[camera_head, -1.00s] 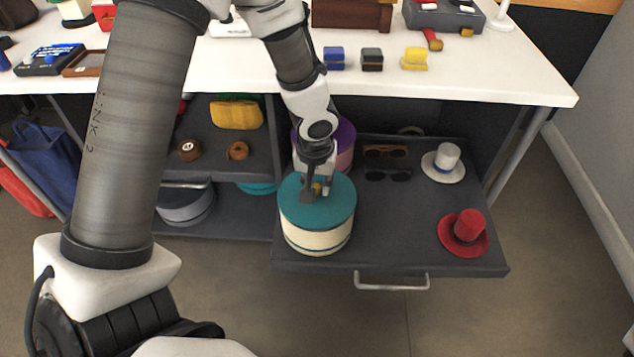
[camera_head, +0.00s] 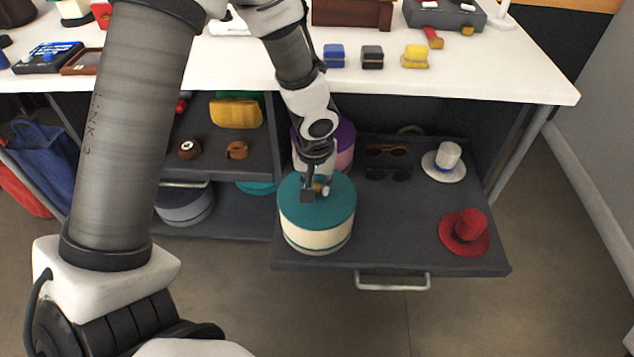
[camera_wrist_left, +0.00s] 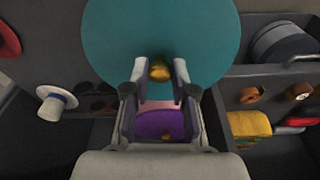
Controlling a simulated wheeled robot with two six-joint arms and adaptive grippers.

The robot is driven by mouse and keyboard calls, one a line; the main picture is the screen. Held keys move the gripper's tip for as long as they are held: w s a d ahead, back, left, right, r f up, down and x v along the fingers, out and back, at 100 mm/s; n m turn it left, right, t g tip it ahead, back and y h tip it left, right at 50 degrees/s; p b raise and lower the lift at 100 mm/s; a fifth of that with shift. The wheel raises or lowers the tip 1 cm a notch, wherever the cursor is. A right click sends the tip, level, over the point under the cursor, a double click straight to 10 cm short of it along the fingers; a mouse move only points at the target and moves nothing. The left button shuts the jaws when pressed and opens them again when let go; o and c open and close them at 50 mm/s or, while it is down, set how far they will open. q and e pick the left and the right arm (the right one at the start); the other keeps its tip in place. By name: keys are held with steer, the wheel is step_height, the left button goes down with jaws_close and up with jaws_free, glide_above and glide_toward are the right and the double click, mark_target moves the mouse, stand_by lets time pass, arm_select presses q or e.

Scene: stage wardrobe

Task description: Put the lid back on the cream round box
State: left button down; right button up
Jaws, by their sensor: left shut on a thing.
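The cream round box (camera_head: 318,239) stands at the front left of the pulled-out drawer. The teal lid (camera_head: 340,208) is level on top of it, and I see no clear gap between them. My left gripper (camera_head: 316,191) points down over the lid and is shut on its small golden knob (camera_wrist_left: 160,71). In the left wrist view the lid (camera_wrist_left: 115,40) fills the top middle, with the left gripper's fingers (camera_wrist_left: 160,75) on either side of the knob. The box's walls are hidden there. My right gripper is not in view.
A purple-and-pink round box (camera_head: 346,150) stands just behind. The drawer (camera_head: 395,220) also holds sunglasses (camera_head: 386,151), a white hat (camera_head: 446,163) and a red hat (camera_head: 466,232). Its middle is clear. The white tabletop (camera_head: 480,80) lies above the back of it.

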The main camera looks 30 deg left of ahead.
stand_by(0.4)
arm_select(q)
steer(key=c, duration=0.9)
jaws_free()
steer(key=shift+o, duration=0.5)
steer(key=o, duration=0.4)
step_height(320, 180, up, 7)
steer(key=p, duration=0.6)
steer(key=shift+c, duration=0.3)
